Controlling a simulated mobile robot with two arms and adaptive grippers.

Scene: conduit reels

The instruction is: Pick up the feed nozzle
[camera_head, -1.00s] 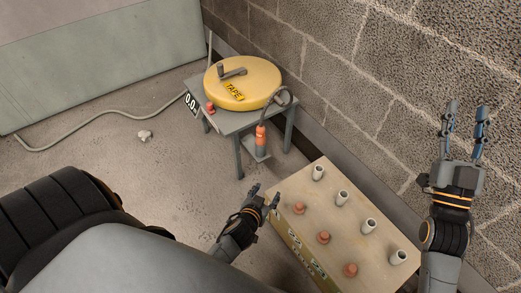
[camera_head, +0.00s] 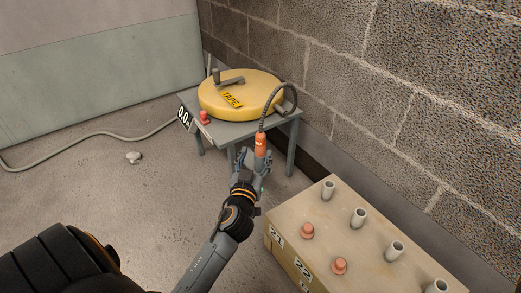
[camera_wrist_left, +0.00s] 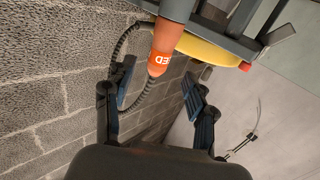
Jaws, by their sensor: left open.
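The feed nozzle (camera_head: 261,143) has an orange body, a grey lower part and a dark ribbed hose. It hangs upright at the front right of the reel table. My left gripper (camera_head: 256,168) is open at the nozzle's lower part, with fingers to either side in the head view. In the left wrist view the nozzle (camera_wrist_left: 167,40) shows ahead, between the two spread fingers of the left gripper (camera_wrist_left: 159,72). Contact cannot be told. My right gripper is out of view.
A yellow tape reel (camera_head: 262,98) with a crank sits on the grey table (camera_head: 232,130). A wooden crate (camera_head: 318,213) with white tubes and red caps stands at the right by the block wall (camera_head: 440,90). A cable and a small pale lump (camera_head: 134,157) lie on the floor.

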